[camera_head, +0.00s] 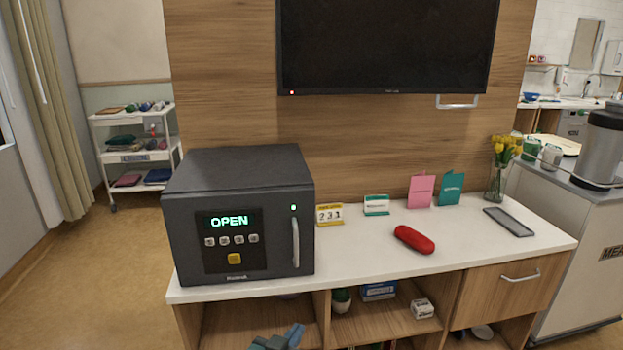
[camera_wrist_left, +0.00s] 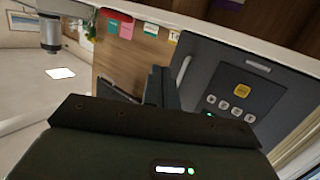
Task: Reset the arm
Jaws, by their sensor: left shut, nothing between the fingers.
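My left gripper (camera_head: 289,338) shows at the bottom edge of the head view, in front of the cabinet's open shelves and below the counter top. Only its tip end shows there; the rest is cut off by the frame. In the left wrist view its dark fingers (camera_wrist_left: 160,86) are together with nothing between them. The dark grey safe (camera_head: 240,165) stands on the left of the counter, its front appearing closed, with a display reading OPEN. The safe also shows tilted in the left wrist view (camera_wrist_left: 215,65), apart from the fingers. My right gripper is not in view.
On the white counter (camera_head: 365,255) are a red case (camera_head: 414,239), a calendar (camera_head: 329,214), pink (camera_head: 421,190) and teal cards (camera_head: 451,188), a flower vase (camera_head: 497,180) and a grey tray (camera_head: 508,222). A wall screen (camera_head: 388,45) hangs above. Floor at left is clear.

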